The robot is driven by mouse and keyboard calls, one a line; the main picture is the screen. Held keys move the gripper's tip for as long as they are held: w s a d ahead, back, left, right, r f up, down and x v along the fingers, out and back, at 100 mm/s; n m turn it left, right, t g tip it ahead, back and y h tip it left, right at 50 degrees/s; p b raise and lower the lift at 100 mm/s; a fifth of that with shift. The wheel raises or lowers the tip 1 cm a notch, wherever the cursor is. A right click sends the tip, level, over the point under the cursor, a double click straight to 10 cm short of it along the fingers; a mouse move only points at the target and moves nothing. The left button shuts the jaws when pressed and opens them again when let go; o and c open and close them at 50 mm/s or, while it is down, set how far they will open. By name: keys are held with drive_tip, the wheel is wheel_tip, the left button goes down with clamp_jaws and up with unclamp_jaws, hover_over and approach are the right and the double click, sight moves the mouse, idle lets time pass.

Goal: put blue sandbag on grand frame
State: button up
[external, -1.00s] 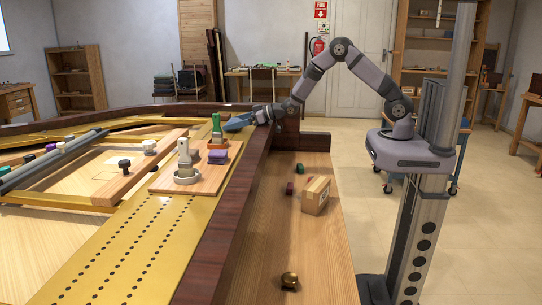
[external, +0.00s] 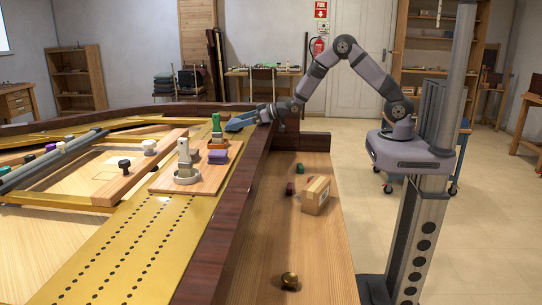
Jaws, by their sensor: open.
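The grand frame (external: 140,235) is a gold plate with rows of dark holes, running from the lower left to the back beside a dark wooden rim. My gripper (external: 246,120) reaches left over this rim at the far end of the frame, low and open. A blue shape (external: 238,123) shows at its fingertips, just above or on the frame. I cannot tell how much of this shape is the blue sandbag and how much is my fingers. No other blue bag shows clearly.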

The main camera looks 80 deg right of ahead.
drive_tip(key=b+v, duration=0.1)
drive_tip(key=v, duration=0.9)
drive_tip(key=shift+s+r, duration=0.1)
drive_tip(key=shift+s, duration=0.05)
drive_tip(key=shift+a, duration=0.1)
drive_tip(key=shift+w+a+r+g+h, duration=0.2)
drive_tip(key=shift+w+r+g+h, duration=0.1)
drive_tip(key=shift+g, duration=0.2)
drive_tip(key=shift+s+a+r+g+p, duration=0.1)
drive_tip(key=shift+a+r+g+p, duration=0.1)
drive_tip(key=shift+a+g+p, duration=0.45)
drive_tip(key=s+a+g+p, duration=0.1)
drive_tip(key=s+a+r+g, duration=0.1)
drive_tip(key=a+g, duration=0.1)
drive_tip(key=s+a+m+g+p, duration=0.1)
drive_tip(key=s+a, duration=0.1)
drive_tip(key=shift+r+p, duration=0.35)
drive_tip(key=shift+r, duration=0.05)
drive_tip(key=s+a+f+g, duration=0.2)
drive_tip(key=s, duration=0.7)
drive_tip(key=s+a+f+g, duration=0.2)
drive_tip(key=s+f+g, duration=0.1)
drive_tip(key=s, duration=0.6)
drive_tip(key=s+a+f+n+g, duration=0.1)
drive_tip(key=s+a+f+g, duration=0.1)
drive_tip(key=s, duration=0.7)
drive_tip(key=shift+f+g+y+p, duration=0.15)
drive_tip(key=shift+g+y+p, duration=0.3)
drive_tip(key=shift+g, duration=0.2)
